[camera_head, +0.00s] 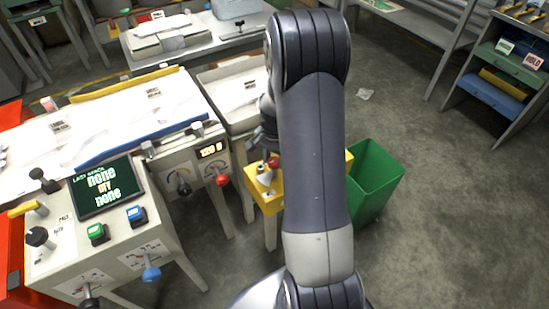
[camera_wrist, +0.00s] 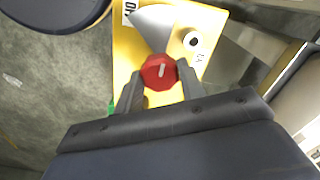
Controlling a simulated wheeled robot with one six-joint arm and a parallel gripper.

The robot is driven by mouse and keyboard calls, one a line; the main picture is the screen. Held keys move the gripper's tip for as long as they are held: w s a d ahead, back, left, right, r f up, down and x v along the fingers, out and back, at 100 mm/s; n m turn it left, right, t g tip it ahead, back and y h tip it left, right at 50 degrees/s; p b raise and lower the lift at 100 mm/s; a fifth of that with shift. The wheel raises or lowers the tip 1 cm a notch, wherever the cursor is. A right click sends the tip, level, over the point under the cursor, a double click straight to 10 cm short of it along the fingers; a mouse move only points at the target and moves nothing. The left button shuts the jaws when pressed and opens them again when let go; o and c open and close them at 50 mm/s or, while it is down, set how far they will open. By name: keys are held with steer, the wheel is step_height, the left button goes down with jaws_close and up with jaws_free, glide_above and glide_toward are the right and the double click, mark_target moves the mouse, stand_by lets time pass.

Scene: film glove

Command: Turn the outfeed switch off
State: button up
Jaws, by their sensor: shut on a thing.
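The outfeed switch is a red knob (camera_wrist: 160,72) with a white pointer line, on a yellow box (camera_wrist: 124,60) beside a grey cone-shaped part. A label at the top of the box (camera_wrist: 129,12) is partly cut off; another beside the knob is too small to read surely. My gripper (camera_wrist: 158,76) has one finger on each side of the knob and is shut on it. In the head view the yellow box (camera_head: 262,201) stands right of the machine, and the red knob (camera_head: 273,163) shows small beside my arm, which hides much of the box.
A green bin (camera_head: 380,175) stands right of the yellow box. On the left are a control panel with a dark screen (camera_head: 103,188), green and blue buttons, and levers. The floor on the right is mostly clear.

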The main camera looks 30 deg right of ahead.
steer(key=o, duration=1)
step_height(320, 180, up, 11)
steer(key=shift+f+p, duration=0.1)
steer(key=shift+p, duration=0.65)
step_height(320, 180, down, 11)
steer(key=shift+r+b, duration=0.15)
steer(key=shift+b, duration=0.65)
steer(key=shift+m, duration=0.3)
